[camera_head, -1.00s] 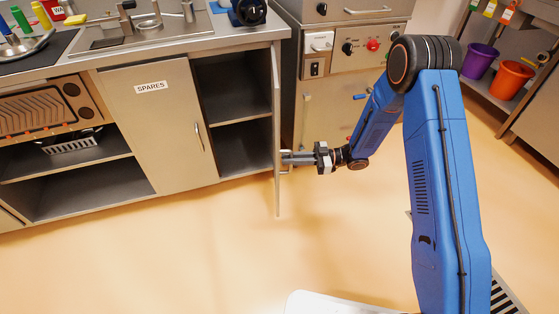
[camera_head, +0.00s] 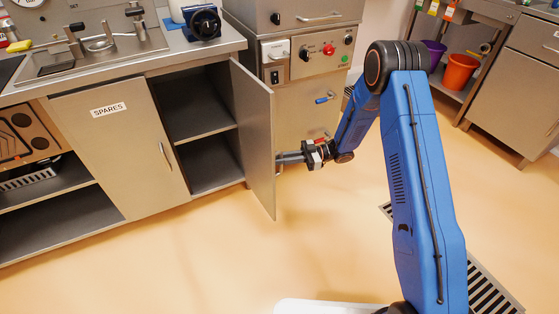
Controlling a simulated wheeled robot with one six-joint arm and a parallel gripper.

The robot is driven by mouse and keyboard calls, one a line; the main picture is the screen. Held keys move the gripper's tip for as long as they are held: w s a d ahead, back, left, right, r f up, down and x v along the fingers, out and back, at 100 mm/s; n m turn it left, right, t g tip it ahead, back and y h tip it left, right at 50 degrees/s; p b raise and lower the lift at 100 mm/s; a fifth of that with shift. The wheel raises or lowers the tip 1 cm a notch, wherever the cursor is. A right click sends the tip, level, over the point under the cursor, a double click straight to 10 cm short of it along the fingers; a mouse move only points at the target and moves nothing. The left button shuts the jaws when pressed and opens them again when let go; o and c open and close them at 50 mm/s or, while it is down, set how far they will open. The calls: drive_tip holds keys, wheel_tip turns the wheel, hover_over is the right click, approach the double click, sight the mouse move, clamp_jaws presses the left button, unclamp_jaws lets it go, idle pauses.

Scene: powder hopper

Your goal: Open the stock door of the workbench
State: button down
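The stock door (camera_head: 257,135) of the workbench (camera_head: 212,53) stands wide open, swung out to the right of its compartment. Its inner face is toward me, and shelves show in the open compartment (camera_head: 198,105). My gripper (camera_head: 284,158) is at the outer side of the door, close to its free edge, at about mid-height. A bit of the door's handle seems to show beside the fingers. The fingers are small and partly hidden by the door, so I cannot tell whether they are shut on the handle.
The SPARES door (camera_head: 125,150) is closed left of the opening. A steel cabinet (camera_head: 300,100) with knobs and a red button stands behind my gripper. A floor grate (camera_head: 490,295) lies at right. The floor (camera_head: 190,260) before the workbench is clear. Purple and orange buckets (camera_head: 461,72) stand far right.

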drive_tip(key=c, duration=1.8)
unclamp_jaws()
drive_tip(key=shift+o, duration=0.2)
drive_tip(key=shift+d, duration=0.2)
drive_tip(key=v, duration=1.7)
drive_tip(key=shift+d, duration=0.1)
